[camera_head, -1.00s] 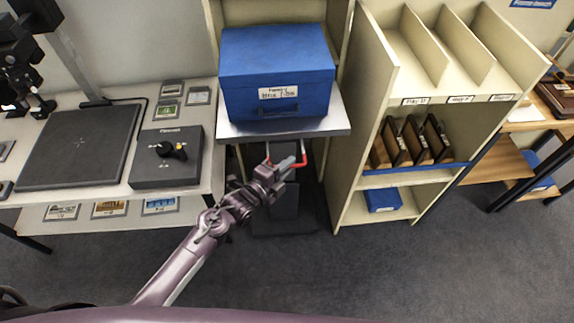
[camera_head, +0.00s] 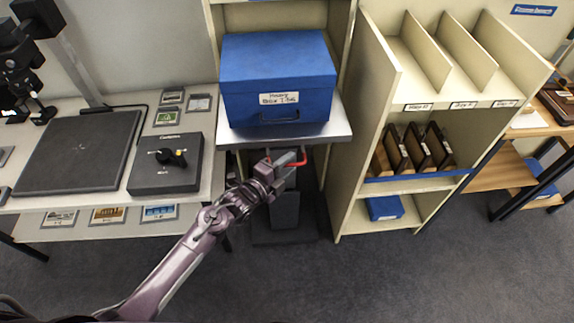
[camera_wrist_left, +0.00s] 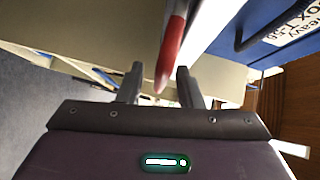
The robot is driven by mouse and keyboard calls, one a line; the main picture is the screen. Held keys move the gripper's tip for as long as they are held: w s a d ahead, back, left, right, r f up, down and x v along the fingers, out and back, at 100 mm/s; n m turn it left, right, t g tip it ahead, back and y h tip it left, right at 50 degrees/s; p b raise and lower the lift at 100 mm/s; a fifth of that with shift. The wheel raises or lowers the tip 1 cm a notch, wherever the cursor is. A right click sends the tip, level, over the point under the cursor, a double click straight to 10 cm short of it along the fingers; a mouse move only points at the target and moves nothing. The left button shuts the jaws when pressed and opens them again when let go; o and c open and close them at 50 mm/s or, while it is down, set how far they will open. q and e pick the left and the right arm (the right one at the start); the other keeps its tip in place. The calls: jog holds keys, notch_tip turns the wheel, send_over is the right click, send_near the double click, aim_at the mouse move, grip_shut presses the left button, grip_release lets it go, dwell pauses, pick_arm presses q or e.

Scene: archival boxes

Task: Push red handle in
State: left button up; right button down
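The red handle (camera_head: 304,158) is a thin red bar under the front edge of the grey metal platform (camera_head: 325,136) that bears the blue box. My left gripper (camera_head: 287,160) is at the handle, below the platform edge. In the left wrist view the handle (camera_wrist_left: 171,52) runs down so that its end appears in the gap between the two spread fingers of my left gripper (camera_wrist_left: 159,88). The fingers stand apart, and I cannot tell whether either one touches it. Part of the handle is hidden behind the gripper in the head view. My right gripper is not in view.
A large labelled blue box (camera_head: 279,75) sits on the platform. A cream shelf unit (camera_head: 358,150) stands close on the right. A table with a black control box (camera_head: 166,176) is on the left. Dark grey floor (camera_head: 400,275) is clear in front.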

pick_arm(q)
jog(key=shift+s+a, duration=0.2)
jog(key=shift+s, duration=0.05)
jog(key=v, duration=0.7)
jog(key=shift+b, duration=0.3)
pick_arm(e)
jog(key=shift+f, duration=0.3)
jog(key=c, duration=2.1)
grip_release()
